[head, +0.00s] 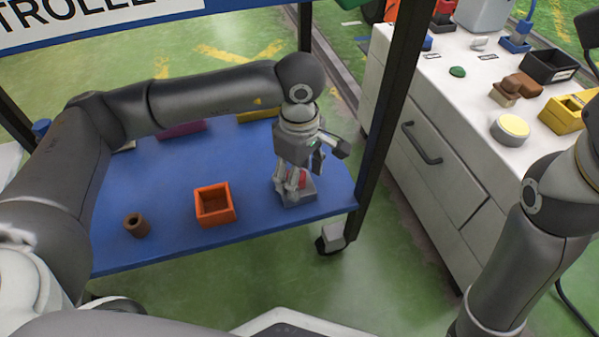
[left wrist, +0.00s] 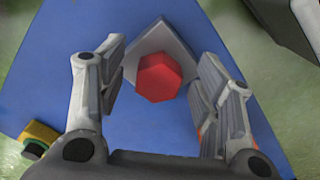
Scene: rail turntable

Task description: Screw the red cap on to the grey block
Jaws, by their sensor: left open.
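The red cap (left wrist: 158,77) is hexagonal and sits at the grey block (left wrist: 166,39), over part of its top, in the left wrist view. Whether it is threaded on cannot be told. In the head view the grey block (head: 298,195) rests on the blue shelf near its right end, with a bit of the red cap (head: 302,179) showing between the fingers. My left gripper (head: 288,190) points down over the block. It is open, with its fingers (left wrist: 160,90) on either side of the cap and gaps visible between. My right gripper is out of view; only my right arm shows.
The blue shelf (head: 165,220) also holds an orange open box (head: 214,204) and a brown cylinder (head: 136,225). A dark post (head: 385,110) stands right of the left gripper. A white cabinet (head: 440,150) with several items on top is farther right.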

